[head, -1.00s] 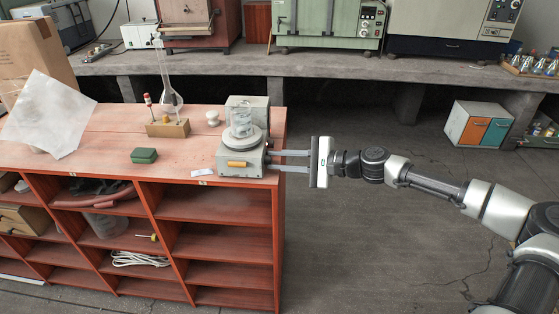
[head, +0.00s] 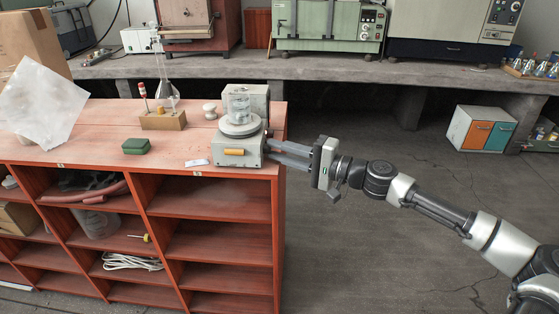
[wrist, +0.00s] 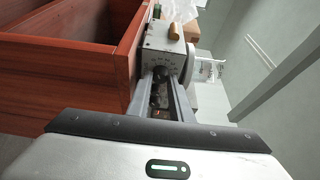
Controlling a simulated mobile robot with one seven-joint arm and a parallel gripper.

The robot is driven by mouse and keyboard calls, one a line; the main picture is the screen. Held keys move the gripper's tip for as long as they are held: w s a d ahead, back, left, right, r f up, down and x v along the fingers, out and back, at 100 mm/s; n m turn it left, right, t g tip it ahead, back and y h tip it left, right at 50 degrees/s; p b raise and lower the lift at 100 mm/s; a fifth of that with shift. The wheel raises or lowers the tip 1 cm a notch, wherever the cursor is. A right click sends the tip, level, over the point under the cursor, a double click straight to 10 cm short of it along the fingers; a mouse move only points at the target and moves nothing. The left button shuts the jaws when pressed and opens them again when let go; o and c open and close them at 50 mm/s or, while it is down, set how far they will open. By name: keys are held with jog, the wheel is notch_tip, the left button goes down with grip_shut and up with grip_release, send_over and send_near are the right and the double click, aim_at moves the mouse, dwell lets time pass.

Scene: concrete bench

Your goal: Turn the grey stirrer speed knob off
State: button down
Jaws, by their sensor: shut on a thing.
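The stirrer (head: 226,145) is a grey-green box on the red-brown bench top near its right end, with a round plate and a glass beaker (head: 238,105) on it. A yellow-orange handle (head: 234,152) is on its front and also shows in the wrist view (wrist: 175,31). In the wrist view, the stirrer's side face (wrist: 154,46) has scale marks around a dark grey knob (wrist: 161,73). My gripper (head: 268,147) reaches in from the right. Its fingertips (wrist: 164,75) are shut on the knob, one on each side.
A grey box (head: 262,96) stands just behind the stirrer. A flask in a wooden stand (head: 163,121), a white knob-shaped piece (head: 210,110) and a green box (head: 136,146) are to the left. The bench ends close to the stirrer's right side. Open floor lies beyond.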

jog(key=shift+f+n+y+b, duration=0.15)
jog(key=shift+n+y+b, duration=0.25)
jog(key=shift+n+b, duration=0.45)
jog(key=shift+n, duration=0.25)
jog(key=c, duration=1.6)
grip_release()
jog(key=p+v, duration=0.3)
jog(key=v, duration=1.4)
jog(key=shift+s+d+f, duration=0.1)
jog(key=shift+s+d, duration=0.05)
jog(key=shift+s, duration=0.05)
